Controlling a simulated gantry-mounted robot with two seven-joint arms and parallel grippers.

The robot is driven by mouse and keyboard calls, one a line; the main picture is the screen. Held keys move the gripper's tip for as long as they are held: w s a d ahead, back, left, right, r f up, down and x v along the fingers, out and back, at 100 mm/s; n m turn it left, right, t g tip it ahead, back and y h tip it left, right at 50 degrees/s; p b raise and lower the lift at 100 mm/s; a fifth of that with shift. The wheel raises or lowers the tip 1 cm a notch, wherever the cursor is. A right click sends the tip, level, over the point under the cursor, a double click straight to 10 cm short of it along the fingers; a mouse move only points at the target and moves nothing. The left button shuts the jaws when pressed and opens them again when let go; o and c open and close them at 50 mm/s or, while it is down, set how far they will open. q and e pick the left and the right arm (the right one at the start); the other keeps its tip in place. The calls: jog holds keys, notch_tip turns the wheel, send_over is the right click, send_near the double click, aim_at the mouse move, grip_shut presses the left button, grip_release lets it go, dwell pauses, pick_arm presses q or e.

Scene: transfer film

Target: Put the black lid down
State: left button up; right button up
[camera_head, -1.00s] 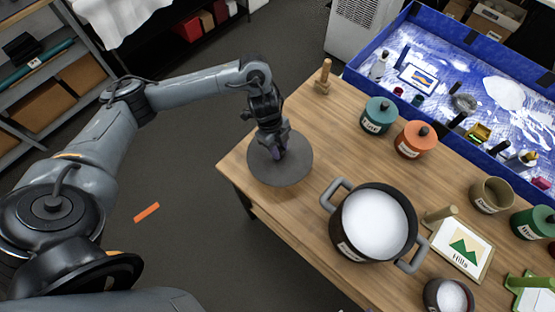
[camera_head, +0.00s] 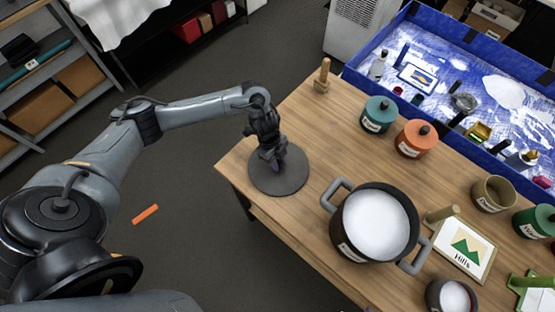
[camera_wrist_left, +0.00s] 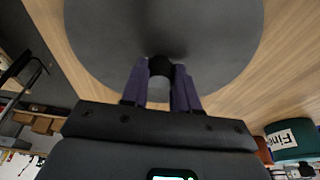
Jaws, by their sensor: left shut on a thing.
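The black lid (camera_head: 290,183) is a flat dark grey disc at the left corner of the wooden table, close to the tabletop; I cannot tell whether it touches the wood. My left gripper (camera_head: 277,166) is above it, with its purple fingers shut on the lid's black knob. In the left wrist view the lid (camera_wrist_left: 200,45) fills the top and the fingers (camera_wrist_left: 161,75) close around the knob. The dark pot (camera_head: 343,240) with grey handles stands uncovered to the right, full of white content. My right gripper is not in view.
The wooden table (camera_head: 300,125) has bare wood around the lid. A wooden peg stand (camera_head: 323,78), a teal jar (camera_head: 378,115) and an orange jar (camera_head: 415,140) stand behind. A framed picture (camera_head: 465,248) lies right of the pot. A blue tray (camera_head: 420,107) lies at the back.

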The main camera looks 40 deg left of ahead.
pick_arm(q)
jog(key=shift+f, duration=0.1)
jog(key=o, duration=1)
jog(key=p+v, duration=0.1)
jog(key=v, duration=1.1)
jog(key=shift+a, duration=0.1)
